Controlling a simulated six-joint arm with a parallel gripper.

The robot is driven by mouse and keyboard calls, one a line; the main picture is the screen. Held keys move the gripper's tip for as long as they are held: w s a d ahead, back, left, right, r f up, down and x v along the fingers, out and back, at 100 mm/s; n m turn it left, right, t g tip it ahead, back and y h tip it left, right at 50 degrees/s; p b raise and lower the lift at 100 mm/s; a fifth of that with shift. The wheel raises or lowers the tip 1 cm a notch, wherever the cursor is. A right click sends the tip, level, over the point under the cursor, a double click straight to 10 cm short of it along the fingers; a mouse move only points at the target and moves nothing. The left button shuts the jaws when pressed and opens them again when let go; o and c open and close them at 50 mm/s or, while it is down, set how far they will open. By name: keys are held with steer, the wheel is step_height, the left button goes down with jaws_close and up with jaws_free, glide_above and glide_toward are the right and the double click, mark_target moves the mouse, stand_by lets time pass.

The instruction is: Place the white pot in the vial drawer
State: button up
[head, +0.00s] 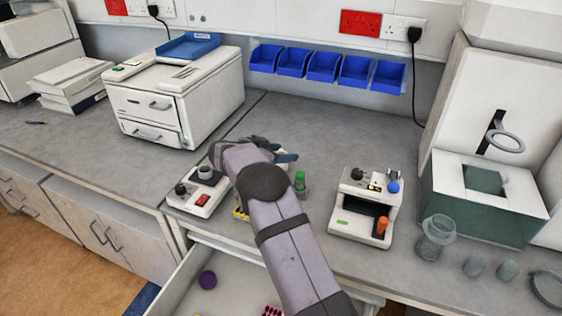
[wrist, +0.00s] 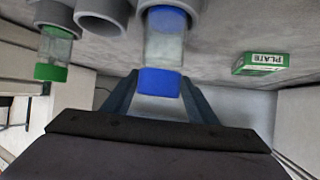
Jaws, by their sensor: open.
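I cannot make out a white pot for certain in either view. My gripper (head: 287,157) is over the bench behind the drawer, mostly hidden by my own arm. In the wrist view my gripper (wrist: 160,88) is open, its fingers on either side of a blue-capped clear vial (wrist: 163,50); contact is not clear. A green-capped vial (wrist: 53,55) stands to the left, and grey round holders (wrist: 100,15) are at the top.
A white analyser (head: 358,200) stands right. A glass jar (head: 435,238) is near the front edge. A green PLATE box (wrist: 260,64) lies at right in the wrist view.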

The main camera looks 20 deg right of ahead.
mark_target(285, 152)
steer(key=shift+p+x, duration=0.75)
steer(key=shift+x, duration=1)
steer(key=c, duration=0.8)
steer(key=shift+c, duration=0.8)
step_height(285, 152, up, 13)
steer(key=shift+r, duration=0.15)
